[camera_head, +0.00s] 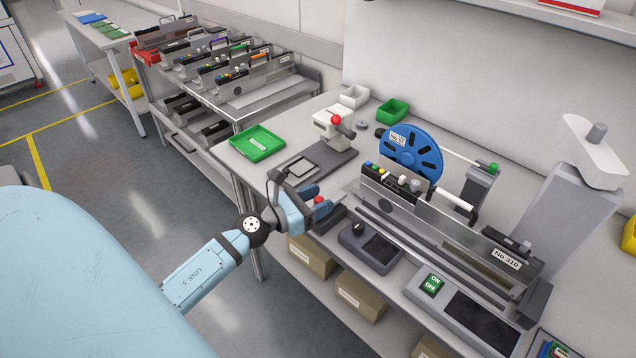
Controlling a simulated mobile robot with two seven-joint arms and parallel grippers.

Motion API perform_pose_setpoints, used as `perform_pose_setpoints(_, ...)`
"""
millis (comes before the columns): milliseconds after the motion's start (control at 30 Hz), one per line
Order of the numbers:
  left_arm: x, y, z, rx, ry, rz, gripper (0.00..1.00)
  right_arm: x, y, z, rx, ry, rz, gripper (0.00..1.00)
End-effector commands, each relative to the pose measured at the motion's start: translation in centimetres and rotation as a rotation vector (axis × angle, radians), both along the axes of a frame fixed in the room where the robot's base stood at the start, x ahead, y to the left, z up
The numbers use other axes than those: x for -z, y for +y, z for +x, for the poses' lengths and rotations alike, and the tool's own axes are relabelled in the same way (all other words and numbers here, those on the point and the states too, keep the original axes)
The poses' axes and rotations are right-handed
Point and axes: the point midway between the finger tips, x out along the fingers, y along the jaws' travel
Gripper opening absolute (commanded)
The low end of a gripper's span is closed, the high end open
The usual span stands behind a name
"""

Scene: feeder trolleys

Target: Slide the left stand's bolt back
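My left gripper (318,198) reaches in from the left to the front edge of the workbench. I cannot tell whether a finger touches the knob. The knob sits by a low dark block (330,218) at the left end of the long feeder rail, and this looks like the left stand and its bolt. The fingers hide part of the block and any bolt shaft. My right gripper is not in view.
A feeder labelled No 310 (507,259) and a blue reel (411,150) stand behind and right of the gripper. A white press with a red ball (336,119) and a green tray (257,143) are behind it.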

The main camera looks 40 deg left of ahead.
Motion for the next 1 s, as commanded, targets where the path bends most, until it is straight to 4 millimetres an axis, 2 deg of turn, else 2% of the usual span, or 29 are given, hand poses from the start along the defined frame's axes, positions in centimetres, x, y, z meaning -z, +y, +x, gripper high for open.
perform_pose_setpoints(167,0.0,0.1,-0.2,0.0,0.0,0.0,0.5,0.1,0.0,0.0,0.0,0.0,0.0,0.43)
perform_pose_setpoints(267,0.2,0.4,-1.1,0.0,0.0,-0.001,0.5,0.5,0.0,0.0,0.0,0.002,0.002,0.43)
perform_pose_setpoints(700,0.5,3.1,-9.9,-0.002,0.002,0.0,0.5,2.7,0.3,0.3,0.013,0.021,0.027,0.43)
perform_pose_setpoints(900,0.2,3.9,-12.5,-0.002,0.001,-0.002,0.5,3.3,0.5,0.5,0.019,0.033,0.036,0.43)
perform_pose_setpoints(1000,0.1,4.1,-13.1,-0.002,0.0,0.0,0.5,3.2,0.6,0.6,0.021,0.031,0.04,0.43)
